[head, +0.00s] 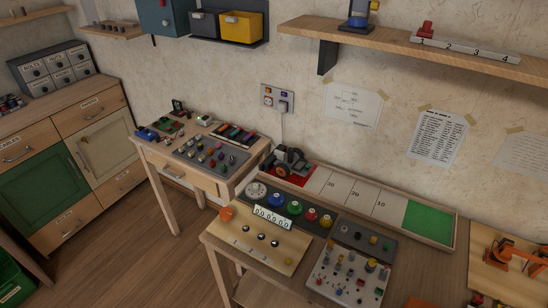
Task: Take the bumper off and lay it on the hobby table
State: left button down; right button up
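A small dark toy vehicle (290,161) with a red part and dark wheels stands at the red left end of a long wooden track tray (449,241). I cannot make out a separate bumper on it at this size. Two wooden tables with boards on them are in view: one at middle left (203,180) with a drawer, and one at front centre (222,235). I cannot tell which is the hobby table. Neither of my grippers is in the head view.
The front table carries panels of knobs, dials and pegs (350,273). An orange jointed model (515,254) sits on a board at the right. A wall shelf (400,45) overhangs the track. Cabinets (70,140) stand at the left; the floor (140,255) between is clear.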

aim_at(280, 153)
jog(key=j+z, duration=0.1)
jog(key=z, duration=0.9)
jog(key=j+z, duration=0.3)
jog(key=j, duration=0.2)
jog(key=j+z, duration=0.3)
jog(key=j, duration=0.15)
jog(key=k+j+z, duration=0.1)
jog(key=j+z, duration=0.25)
jog(key=k+j+z, duration=0.15)
jog(key=j+z, duration=0.15)
jog(key=j, duration=0.25)
jog(key=k+j+z, duration=0.3)
jog(key=i+j, duration=0.1)
